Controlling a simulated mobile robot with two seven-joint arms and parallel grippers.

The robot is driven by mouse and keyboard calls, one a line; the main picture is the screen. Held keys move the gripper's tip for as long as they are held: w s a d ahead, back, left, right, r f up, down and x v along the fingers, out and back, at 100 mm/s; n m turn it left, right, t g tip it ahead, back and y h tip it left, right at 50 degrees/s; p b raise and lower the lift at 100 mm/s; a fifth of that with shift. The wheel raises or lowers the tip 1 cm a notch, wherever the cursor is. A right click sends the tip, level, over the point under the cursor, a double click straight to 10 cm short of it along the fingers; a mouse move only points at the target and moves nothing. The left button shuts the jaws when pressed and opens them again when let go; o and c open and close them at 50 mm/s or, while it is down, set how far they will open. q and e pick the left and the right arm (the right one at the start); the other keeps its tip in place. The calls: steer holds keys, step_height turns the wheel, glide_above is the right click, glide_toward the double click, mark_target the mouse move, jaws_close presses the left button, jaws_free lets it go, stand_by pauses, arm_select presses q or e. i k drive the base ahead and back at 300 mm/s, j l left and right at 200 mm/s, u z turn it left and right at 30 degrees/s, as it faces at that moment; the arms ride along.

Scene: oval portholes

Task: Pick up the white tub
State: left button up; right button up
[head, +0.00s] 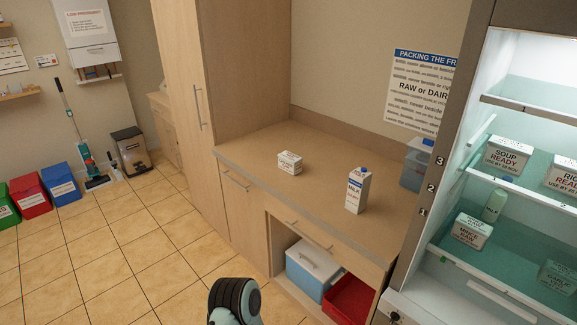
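A small white tub (290,162) with dark lettering sits upright on the wooden counter (262,142), left of the milk carton (357,191). Its lettering is too small to read fully. Other white labelled tubs stand in the open fridge: one marked SOUP READY (508,156), one marked RICE READY (568,175) cut by the right edge, and one lower down marked MINCE RAW (470,231). Neither of my grippers shows in the head view. A dark, rounded part of my own arm shows at the bottom middle, well short of the counter.
A blue-lidded container (416,166) stands at the counter's right end by the fridge. Below are a blue cool box (312,270) and a red crate (350,299). A tall cabinet (205,110) borders the counter's left. The counter around the tub and the tiled floor (150,240) are clear.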

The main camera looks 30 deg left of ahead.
mark_target(288, 161)
steer(key=i+j, duration=0.1)
steer(key=j, duration=0.3)
steer(key=i+j+u, duration=0.15)
steer(key=j, duration=0.2)
steer(key=i+j, duration=0.1)
steer(key=j, duration=0.3)
steer(key=i+j+u, duration=0.15)
steer(key=j, duration=0.2)
steer(key=i+j, duration=0.1)
steer(key=j, duration=0.25)
steer(key=i+j+u, duration=0.15)
steer(key=j, duration=0.2)
